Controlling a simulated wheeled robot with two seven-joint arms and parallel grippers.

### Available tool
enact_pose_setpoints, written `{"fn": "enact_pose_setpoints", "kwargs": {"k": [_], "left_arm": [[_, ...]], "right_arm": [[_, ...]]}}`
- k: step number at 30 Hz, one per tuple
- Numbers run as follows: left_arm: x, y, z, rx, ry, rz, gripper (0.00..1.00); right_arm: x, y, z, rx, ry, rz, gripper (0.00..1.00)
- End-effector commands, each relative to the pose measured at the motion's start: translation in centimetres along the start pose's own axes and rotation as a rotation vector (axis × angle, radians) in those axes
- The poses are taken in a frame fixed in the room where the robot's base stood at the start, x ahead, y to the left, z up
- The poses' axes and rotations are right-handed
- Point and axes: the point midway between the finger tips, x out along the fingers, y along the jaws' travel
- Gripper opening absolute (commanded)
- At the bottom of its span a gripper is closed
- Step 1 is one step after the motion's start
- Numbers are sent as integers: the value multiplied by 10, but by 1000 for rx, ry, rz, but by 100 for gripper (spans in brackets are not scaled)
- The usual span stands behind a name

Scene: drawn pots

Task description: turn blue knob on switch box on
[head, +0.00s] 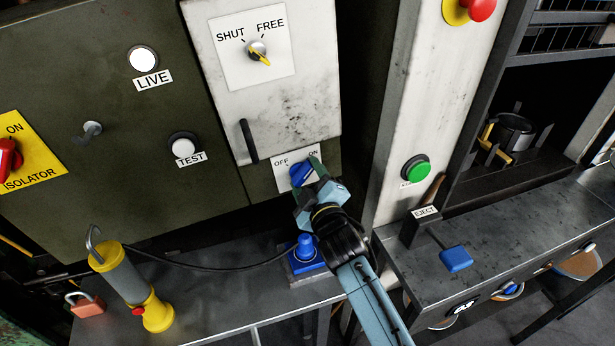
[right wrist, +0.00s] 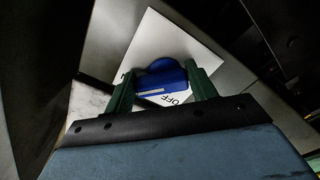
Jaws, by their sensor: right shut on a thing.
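The blue knob (head: 301,174) sits on a white OFF/ON plate (head: 282,163) at the lower part of the switch box (head: 290,110). My right gripper (head: 308,172) is at the knob, shut on it. In the right wrist view the blue knob (right wrist: 164,77) lies between the two green fingers of my right gripper (right wrist: 163,88). The OFF word shows below the knob there. The gripper and arm hide part of the plate in the head view, so the exact setting of the knob is hard to tell. My left gripper is not in view.
A black handle (head: 249,141) and a SHUT/FREE switch (head: 258,52) are above the knob. A blue plunger-like thing (head: 305,248) stands on the bench below, near my right arm. A yellow-grey lamp (head: 130,285) stands left. A green button (head: 415,168) is on the right post.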

Motion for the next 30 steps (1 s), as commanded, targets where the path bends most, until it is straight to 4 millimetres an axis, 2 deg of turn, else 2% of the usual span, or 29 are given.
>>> {"fn": "enact_pose_setpoints", "kwargs": {"k": [14, 15, 19, 20, 30], "left_arm": [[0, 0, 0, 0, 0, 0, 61], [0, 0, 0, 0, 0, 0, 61], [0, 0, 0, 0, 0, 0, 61], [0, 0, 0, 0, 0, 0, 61], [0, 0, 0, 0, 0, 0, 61]], "right_arm": [[0, -1, 0, 16, 0, -1, 34], [0, -1, 0, 16, 0, -1, 59], [0, -1, 0, 15, 0, -1, 76], [0, -1, 0, 15, 0, -1, 78], [-3, 0, 0, 13, 0, 0, 78]]}}
